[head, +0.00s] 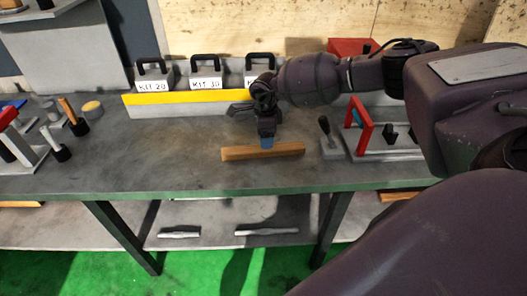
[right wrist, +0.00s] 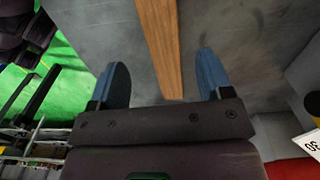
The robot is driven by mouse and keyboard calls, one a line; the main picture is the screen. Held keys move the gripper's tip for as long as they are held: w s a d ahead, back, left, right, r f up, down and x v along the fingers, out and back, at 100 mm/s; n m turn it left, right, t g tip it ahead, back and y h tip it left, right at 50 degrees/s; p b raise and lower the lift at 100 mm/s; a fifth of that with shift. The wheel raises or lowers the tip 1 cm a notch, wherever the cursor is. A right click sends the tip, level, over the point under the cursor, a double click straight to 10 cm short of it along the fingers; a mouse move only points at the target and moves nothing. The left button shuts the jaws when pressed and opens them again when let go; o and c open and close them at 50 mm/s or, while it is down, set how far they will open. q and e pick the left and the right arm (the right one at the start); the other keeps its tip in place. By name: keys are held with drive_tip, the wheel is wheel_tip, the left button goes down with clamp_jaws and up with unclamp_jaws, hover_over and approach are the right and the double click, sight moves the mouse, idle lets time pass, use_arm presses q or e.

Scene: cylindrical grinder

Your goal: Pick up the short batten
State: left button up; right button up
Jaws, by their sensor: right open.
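The short batten (head: 262,151) is a light brown wooden bar lying on the grey workbench near its front edge in the head view. In the right wrist view the batten (right wrist: 162,45) runs from the top edge down to between my fingers. My right gripper (head: 266,140) is over the middle of the batten in the head view. Its two blue fingers (right wrist: 166,82) are spread, with the batten's end showing between them and space on both sides. I cannot tell how high the fingers are above the bench. My left gripper is not in view.
A grey rack with a yellow strip (head: 185,97) holding kit boxes stands behind the batten. A small block with a black handle (head: 329,140) and a red-framed fixture (head: 361,125) are to the right. The workbench (head: 150,160) is clear left of the batten.

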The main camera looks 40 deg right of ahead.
sight(264, 151)
drive_tip(key=shift+w+a+f, duration=0.1)
drive_tip(key=shift+f, duration=1.35)
drive_tip(key=shift+w+f, duration=0.1)
drive_tip(key=shift+f, duration=1.3)
drive_tip(key=shift+c, duration=0.4)
drive_tip(key=c, duration=1)
